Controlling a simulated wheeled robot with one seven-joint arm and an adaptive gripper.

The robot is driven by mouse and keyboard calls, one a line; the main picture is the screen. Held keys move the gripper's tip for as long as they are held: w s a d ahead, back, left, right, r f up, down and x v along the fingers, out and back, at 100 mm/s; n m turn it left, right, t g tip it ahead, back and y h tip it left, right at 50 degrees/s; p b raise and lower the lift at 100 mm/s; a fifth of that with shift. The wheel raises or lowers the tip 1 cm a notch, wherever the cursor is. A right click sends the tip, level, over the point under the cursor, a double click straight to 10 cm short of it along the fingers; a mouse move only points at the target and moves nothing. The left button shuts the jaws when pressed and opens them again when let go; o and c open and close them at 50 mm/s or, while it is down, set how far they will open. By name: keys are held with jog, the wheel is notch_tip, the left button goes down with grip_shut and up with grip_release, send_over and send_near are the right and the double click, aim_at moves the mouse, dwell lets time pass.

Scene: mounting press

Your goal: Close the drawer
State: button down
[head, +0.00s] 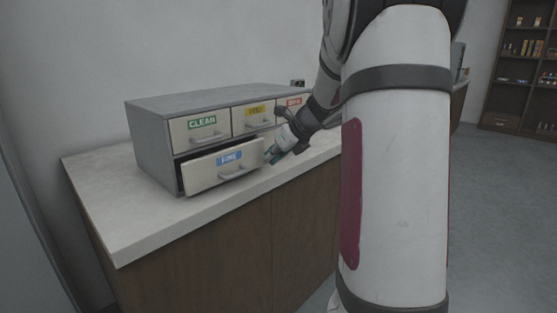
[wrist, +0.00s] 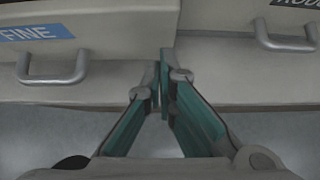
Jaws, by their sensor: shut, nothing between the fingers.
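A grey cabinet (head: 150,150) with cream drawers stands on the counter. Its lower left drawer (head: 205,173), with a blue FINE label and a metal handle, is pulled partly out. In the wrist view the FINE drawer's front (wrist: 110,50) is at the upper left, with its handle (wrist: 52,70). My gripper (head: 270,157) is at the right end of that drawer in the head view. In the wrist view the gripper's teal fingers (wrist: 160,75) are together and empty, beside the drawer's right edge. Whether they touch it I cannot tell.
Upper drawers labelled CLEAN (head: 200,131) and a yellow-labelled one (head: 254,117) look shut, as does a red-labelled one at right. The neighbouring lower drawer (wrist: 240,75) shows its handle in the wrist view. The white counter (head: 120,220) is clear in front.

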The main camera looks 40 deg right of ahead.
aim_at(262, 152)
dwell(0.3)
jog(key=w+p, duration=0.2)
jog(key=w, duration=0.1)
jog(key=shift+w+a+r, duration=0.1)
jog(key=shift+w+r, duration=0.05)
jog(key=shift+w, duration=0.25)
jog(key=shift+w+p, duration=0.35)
jog(key=shift+w, duration=0.2)
